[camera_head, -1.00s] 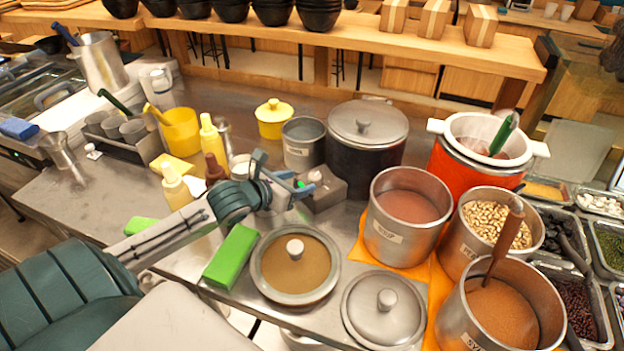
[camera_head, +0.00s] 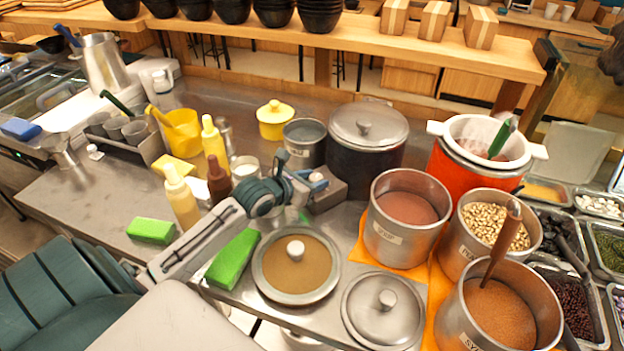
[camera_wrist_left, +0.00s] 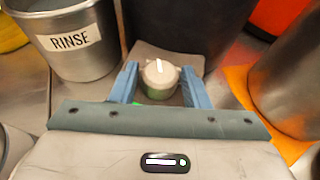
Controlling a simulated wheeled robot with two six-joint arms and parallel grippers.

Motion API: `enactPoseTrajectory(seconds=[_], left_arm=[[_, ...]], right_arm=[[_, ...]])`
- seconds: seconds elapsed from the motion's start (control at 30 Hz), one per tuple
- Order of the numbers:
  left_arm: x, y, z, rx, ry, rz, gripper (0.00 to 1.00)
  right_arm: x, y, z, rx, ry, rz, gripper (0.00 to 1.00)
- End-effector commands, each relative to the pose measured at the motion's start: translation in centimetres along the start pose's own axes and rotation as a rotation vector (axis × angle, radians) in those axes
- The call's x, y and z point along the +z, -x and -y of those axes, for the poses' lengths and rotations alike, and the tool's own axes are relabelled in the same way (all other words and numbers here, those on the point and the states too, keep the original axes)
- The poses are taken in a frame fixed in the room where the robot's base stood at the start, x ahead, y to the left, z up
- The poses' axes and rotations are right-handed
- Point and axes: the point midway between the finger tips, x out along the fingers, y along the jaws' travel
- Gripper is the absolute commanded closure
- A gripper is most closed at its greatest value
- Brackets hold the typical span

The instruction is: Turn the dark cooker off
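The dark cooker (camera_head: 362,163) is a black pot with a steel lid, standing behind the middle of the counter. A grey control box (camera_head: 330,196) sits at its front left. The box carries a pale round knob (camera_wrist_left: 158,76) with a white pointer mark, which points up and slightly left in the wrist view. Green shows at the knob's lower side. My left gripper (camera_head: 306,181) is at the box; in the wrist view its two blue fingers (camera_wrist_left: 160,84) stand on either side of the knob, with narrow gaps. My right gripper is not in view.
A steel pot marked RINSE (camera_head: 304,144) stands left of the box. Sauce bottles (camera_head: 181,199) stand left of my arm.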

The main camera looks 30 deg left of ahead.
Motion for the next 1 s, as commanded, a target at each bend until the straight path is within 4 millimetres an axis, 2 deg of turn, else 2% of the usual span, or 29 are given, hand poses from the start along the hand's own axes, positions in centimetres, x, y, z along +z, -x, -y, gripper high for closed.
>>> enactPoseTrajectory(seconds=[0.03, 0.13, 0.57, 1.0], left_arm=[[0.0, 0.0, 0.0, 0.000, 0.000, 0.000, 0.68], [0.0, 0.0, 0.0, 0.000, 0.000, 0.000, 0.87], [0.1, 0.1, 0.2, 0.077, 0.034, 0.000, 0.87], [0.5, 0.0, 0.9, 0.396, 0.173, -0.002, 0.87]], right_arm=[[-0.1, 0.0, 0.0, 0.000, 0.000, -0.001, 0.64], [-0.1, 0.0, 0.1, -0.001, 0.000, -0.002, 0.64], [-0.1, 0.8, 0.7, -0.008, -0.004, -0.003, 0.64], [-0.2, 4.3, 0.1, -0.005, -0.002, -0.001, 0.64]])
